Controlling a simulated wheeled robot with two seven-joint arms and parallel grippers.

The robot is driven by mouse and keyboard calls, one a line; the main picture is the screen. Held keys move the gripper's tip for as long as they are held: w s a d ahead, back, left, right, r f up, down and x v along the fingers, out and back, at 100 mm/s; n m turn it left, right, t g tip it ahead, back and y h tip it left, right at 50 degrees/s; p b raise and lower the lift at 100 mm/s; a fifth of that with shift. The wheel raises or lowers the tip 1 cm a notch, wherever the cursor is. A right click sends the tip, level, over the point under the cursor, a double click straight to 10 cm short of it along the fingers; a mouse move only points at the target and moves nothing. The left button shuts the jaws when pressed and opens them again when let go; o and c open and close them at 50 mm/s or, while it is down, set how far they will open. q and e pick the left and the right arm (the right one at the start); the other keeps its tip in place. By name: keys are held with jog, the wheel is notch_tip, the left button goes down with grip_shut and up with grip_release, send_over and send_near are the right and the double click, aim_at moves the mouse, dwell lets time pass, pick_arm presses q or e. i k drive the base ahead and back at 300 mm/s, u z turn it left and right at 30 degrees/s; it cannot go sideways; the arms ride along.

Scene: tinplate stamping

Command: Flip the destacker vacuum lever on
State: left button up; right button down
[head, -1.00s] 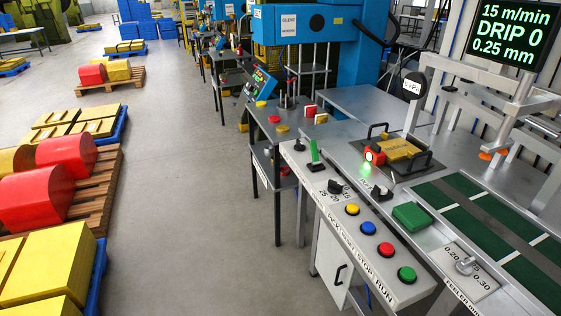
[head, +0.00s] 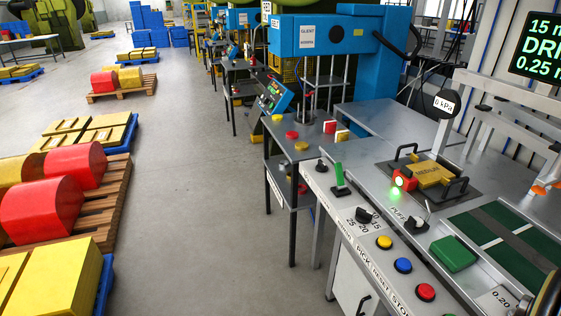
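The destacker panel runs along the front edge of the bench. A green lever (head: 340,178) stands up from a slot near its far end. A small black-knobbed lever (head: 321,165) sits just beyond it; its label is too small to read, so I cannot tell which is the vacuum lever. A black rotary knob (head: 365,215) is nearer, by the numbers 25, 20 and 15. A round gauge (head: 446,104) seems to read 0 kPa. Neither of my gripper's fingers shows in the head view.
Yellow, blue and red buttons (head: 403,265) line the panel. A green block (head: 453,253) and a puff knob (head: 415,225) lie behind them. A yellow stack (head: 430,174) with black handles stands further back. A dark curved part with a yellow edge enters at bottom right.

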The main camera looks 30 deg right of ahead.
aim_at(338, 166)
jog(key=u, duration=0.15)
jog(key=i, duration=0.95)
jog(key=z, duration=0.85)
jog(key=i, duration=0.5)
jog(key=z, duration=0.5)
